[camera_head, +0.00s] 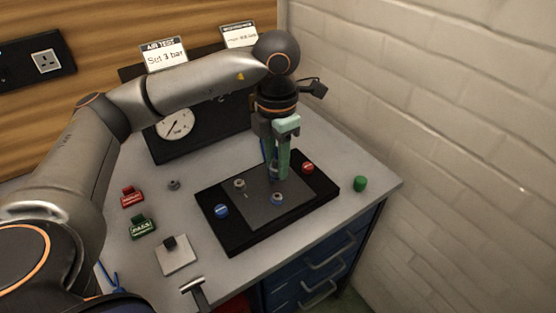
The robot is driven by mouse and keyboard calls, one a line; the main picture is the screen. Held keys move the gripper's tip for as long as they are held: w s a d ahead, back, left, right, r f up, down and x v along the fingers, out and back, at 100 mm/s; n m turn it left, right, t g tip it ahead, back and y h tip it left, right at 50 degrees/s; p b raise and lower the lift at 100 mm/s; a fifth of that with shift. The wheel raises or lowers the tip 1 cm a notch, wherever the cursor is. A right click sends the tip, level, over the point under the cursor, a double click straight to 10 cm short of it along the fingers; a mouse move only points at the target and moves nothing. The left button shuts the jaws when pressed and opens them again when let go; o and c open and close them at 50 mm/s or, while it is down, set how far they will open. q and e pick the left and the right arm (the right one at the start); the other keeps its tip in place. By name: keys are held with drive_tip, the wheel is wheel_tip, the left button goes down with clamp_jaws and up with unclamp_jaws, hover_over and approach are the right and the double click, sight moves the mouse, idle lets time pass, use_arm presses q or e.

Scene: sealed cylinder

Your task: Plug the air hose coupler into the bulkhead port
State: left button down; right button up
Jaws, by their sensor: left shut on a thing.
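My left gripper (277,176) points down over the dark panel, its green fingers shut on the air hose coupler, which is mostly hidden between them. A bit of blue (264,149) shows beside the fingers. A black base (235,241) with a grey top plate (262,217) lies on the bench below. Just under the fingertips is a small round grey fitting with blue (277,198); I cannot tell whether the gripper touches it. Another grey fitting (240,184) stands to its left on the plate. I cannot tell which is the bulkhead port. My right gripper is out of view.
A blue button (221,210) and a red button (308,168) flank the plate. A gauge (175,124) stands behind. Red (132,197) and green (142,227) blocks and a switch (174,256) lie left; a green cylinder (360,184) is right. A brick wall (430,90) bounds the right.

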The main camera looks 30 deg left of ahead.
use_arm(q)
drive_tip(key=shift+f, duration=0.1)
drive_tip(key=shift+f+b, duration=2)
drive_tip(key=shift+f, duration=0.85)
drive_tip(key=shift+b, duration=0.35)
idle(0.4)
drive_tip(key=shift+c, duration=2.3)
unclamp_jaws()
wheel_tip(320, 180, up, 12)
drive_tip(key=shift+r+p, duration=0.25)
drive_tip(key=shift+p, duration=0.6)
